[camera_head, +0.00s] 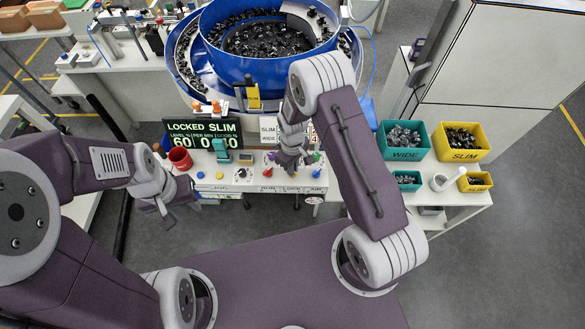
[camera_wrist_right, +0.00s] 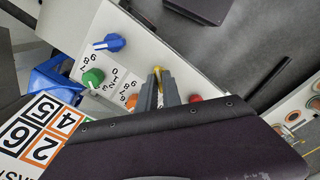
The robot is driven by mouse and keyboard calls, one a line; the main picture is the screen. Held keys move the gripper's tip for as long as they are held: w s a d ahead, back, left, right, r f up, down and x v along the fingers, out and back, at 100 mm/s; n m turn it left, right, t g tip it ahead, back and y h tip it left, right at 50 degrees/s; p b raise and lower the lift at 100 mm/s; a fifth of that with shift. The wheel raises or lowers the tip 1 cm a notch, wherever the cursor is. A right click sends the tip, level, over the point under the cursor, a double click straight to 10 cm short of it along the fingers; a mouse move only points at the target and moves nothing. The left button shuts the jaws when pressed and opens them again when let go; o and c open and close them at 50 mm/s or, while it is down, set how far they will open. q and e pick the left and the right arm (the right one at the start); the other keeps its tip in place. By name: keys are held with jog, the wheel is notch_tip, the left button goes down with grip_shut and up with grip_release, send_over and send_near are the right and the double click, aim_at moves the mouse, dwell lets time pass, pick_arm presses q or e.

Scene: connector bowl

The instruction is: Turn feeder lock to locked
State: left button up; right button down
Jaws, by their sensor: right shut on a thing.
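My right gripper (camera_head: 291,163) reaches down onto the white control panel (camera_head: 245,178) below the feeder bowl. In the right wrist view its fingers (camera_wrist_right: 158,92) are shut on a small yellow part, the lock knob (camera_wrist_right: 157,71), mostly hidden between them. Its exact angle cannot be told. A display (camera_head: 203,133) behind the panel reads "LOCKED SLIM". Beside the gripper are a red knob (camera_head: 267,172), a green knob (camera_head: 317,156) and a blue knob (camera_head: 316,173). My left gripper (camera_head: 172,200) hangs empty left of the panel, its fingers apart.
The blue feeder bowl (camera_head: 233,68) full of black parts stands behind the panel. A red cup (camera_head: 180,159) sits at the left. Green "WIDE" (camera_head: 404,155) and yellow "SLIM" (camera_head: 468,156) bins stand at the right. An orange knob (camera_wrist_right: 131,101) is close to the right fingers.

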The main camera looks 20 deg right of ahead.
jog(key=shift+w+r+m, duration=0.15)
jog(key=shift+w+m, duration=0.1)
jog(key=shift+m, duration=0.45)
jog(key=c, duration=1.5)
grip_release()
jog(key=shift+s, duration=0.1)
jog(key=shift+r, duration=0.35)
notch_tip(320, 180, up, 8)
jog(key=shift+r+b, duration=0.15)
jog(key=shift+b, duration=0.75)
